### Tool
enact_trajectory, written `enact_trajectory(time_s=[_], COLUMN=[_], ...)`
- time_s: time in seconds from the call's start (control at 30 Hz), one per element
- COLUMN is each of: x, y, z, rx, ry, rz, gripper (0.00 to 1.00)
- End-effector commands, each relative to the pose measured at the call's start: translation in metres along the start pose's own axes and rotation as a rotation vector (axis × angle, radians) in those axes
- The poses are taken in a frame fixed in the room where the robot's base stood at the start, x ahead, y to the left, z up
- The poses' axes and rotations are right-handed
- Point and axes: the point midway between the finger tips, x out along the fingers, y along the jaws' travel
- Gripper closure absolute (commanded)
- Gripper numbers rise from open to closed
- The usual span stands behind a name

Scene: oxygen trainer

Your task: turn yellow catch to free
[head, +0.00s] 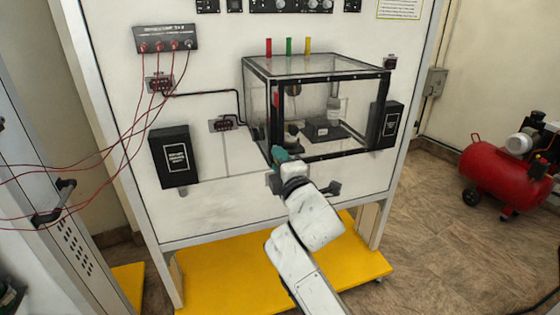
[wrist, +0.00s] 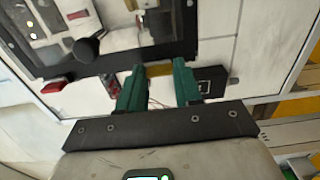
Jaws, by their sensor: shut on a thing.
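The clear box with black edges (head: 330,66) is mounted on the white panel. My gripper (head: 280,153) is at its lower front left corner, and its teal fingers also show in the wrist view (wrist: 158,72). The fingers straddle a small part at the box's dark frame edge (wrist: 110,66) and are shut on it. A red piece (head: 276,99) is on the box's left front post. A dark round knob (wrist: 88,47) is beside the fingers.
Red, green and yellow posts (head: 308,45) stand on the box top. Black boxes flank it, at left (head: 175,157) and right (head: 388,124). Red cables hang from a terminal block (head: 166,39). A red compressor (head: 496,176) stands on the floor at right. The lower panel is clear.

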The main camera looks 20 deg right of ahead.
Motion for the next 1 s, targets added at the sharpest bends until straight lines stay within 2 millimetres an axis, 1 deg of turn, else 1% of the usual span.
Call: enact_trajectory(time_s=[0.3,0.33,0.6,0.87,1.0], x=[0.0,0.0,0.0,-0.001,-0.012], y=[-0.002,-0.002,-0.001,-0.001,-0.001], z=[-0.002,-0.002,-0.001,0.0,0.0], rx=[-0.002,-0.002,-0.001,0.0,0.001], ry=[0.002,0.002,0.001,0.0,0.0], rz=[-0.003,-0.003,-0.002,-0.001,0.0], gripper=[0.96,0.65,0.4,0.4,0.4])
